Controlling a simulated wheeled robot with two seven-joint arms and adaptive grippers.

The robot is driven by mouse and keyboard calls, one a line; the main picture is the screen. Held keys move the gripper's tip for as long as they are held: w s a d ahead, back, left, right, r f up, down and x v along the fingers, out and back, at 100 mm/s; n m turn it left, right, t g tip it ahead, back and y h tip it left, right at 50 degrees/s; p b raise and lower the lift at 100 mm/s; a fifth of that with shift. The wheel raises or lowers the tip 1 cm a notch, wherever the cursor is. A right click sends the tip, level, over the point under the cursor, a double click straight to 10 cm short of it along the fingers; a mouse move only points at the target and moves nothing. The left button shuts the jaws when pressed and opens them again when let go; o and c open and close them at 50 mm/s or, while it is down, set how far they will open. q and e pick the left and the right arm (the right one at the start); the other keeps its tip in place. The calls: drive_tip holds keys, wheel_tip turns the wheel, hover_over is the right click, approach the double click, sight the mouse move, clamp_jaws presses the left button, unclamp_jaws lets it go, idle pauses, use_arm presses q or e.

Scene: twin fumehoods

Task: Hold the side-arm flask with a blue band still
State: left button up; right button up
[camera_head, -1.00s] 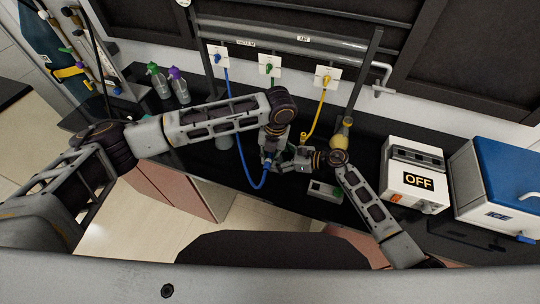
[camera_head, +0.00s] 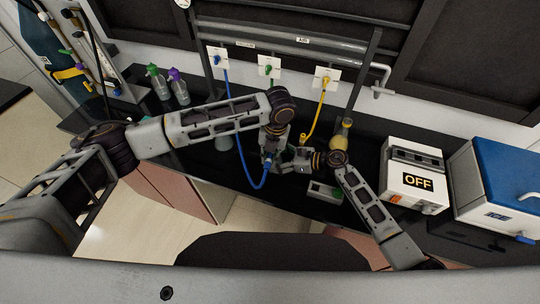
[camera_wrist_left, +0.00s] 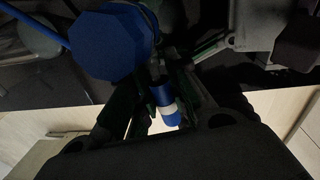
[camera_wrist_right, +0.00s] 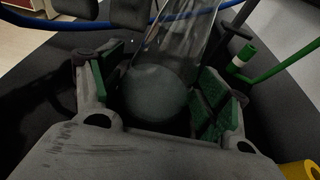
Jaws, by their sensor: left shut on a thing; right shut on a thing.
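The side-arm flask (camera_wrist_right: 158,92) is clear glass with a rounded lower body in the right wrist view. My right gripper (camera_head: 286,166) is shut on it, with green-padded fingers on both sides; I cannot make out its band. In the head view the arms and grippers hide most of the flask. My left gripper (camera_head: 268,160) is close beside the right one and shut on the blue hose (camera_head: 241,165). The hose's blue end (camera_wrist_left: 165,105), with a white ring, shows between the dark fingers in the left wrist view. I cannot tell whether hose and flask touch.
A yellow hose (camera_head: 320,115) hangs behind the right gripper, near a flask with yellow contents (camera_head: 345,130). A small grey-green device (camera_head: 324,191) lies in front. An OFF-labelled box (camera_head: 413,178) and ice chest (camera_head: 497,190) stand right. Bottles (camera_head: 160,85) stand back left.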

use_arm(q)
drive_tip(key=shift+s+a, duration=0.1)
idle(0.6)
drive_tip(key=shift+s+a, duration=0.1)
drive_tip(key=shift+s, duration=0.3)
drive_tip(key=shift+a, duration=0.1)
idle(0.6)
drive_tip(key=shift+w, duration=0.75)
idle(1.9)
drive_tip(key=shift+s, duration=0.35)
drive_tip(key=shift+s, duration=0.45)
drive_tip(key=shift+s, duration=0.4)
idle(0.4)
drive_tip(key=shift+w, duration=0.2)
idle(1.8)
